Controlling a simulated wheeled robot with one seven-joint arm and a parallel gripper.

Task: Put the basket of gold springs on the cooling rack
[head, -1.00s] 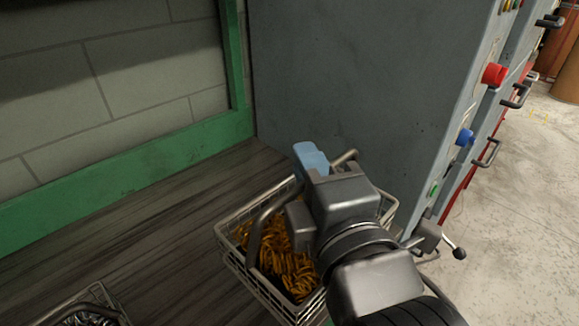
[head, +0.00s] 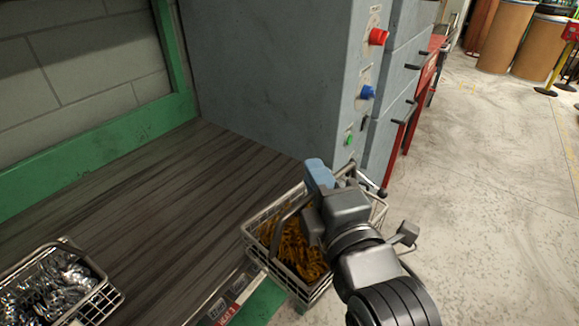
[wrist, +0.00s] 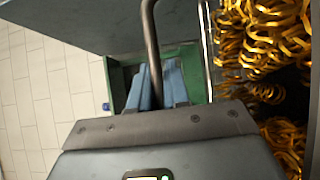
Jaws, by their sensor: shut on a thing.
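The wire basket of gold springs (head: 262,245) hangs from my gripper (head: 322,180) at the front right edge of the dark slatted surface. My gripper is shut on the basket's bar handle, which shows between the blue fingers in the wrist view (wrist: 152,85). Gold springs (head: 290,252) fill the basket; they also show at the right of the wrist view (wrist: 260,45). My arm hides the basket's right part. I cannot pick out the cooling rack for certain in these frames.
A second wire basket (head: 100,300) with silver springs sits on the dark slatted surface (head: 150,215) at lower left. A grey cabinet (head: 270,75) with red, blue and green buttons stands behind. A red frame (head: 430,75) stands beyond it. Open concrete floor (head: 490,180) lies to the right.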

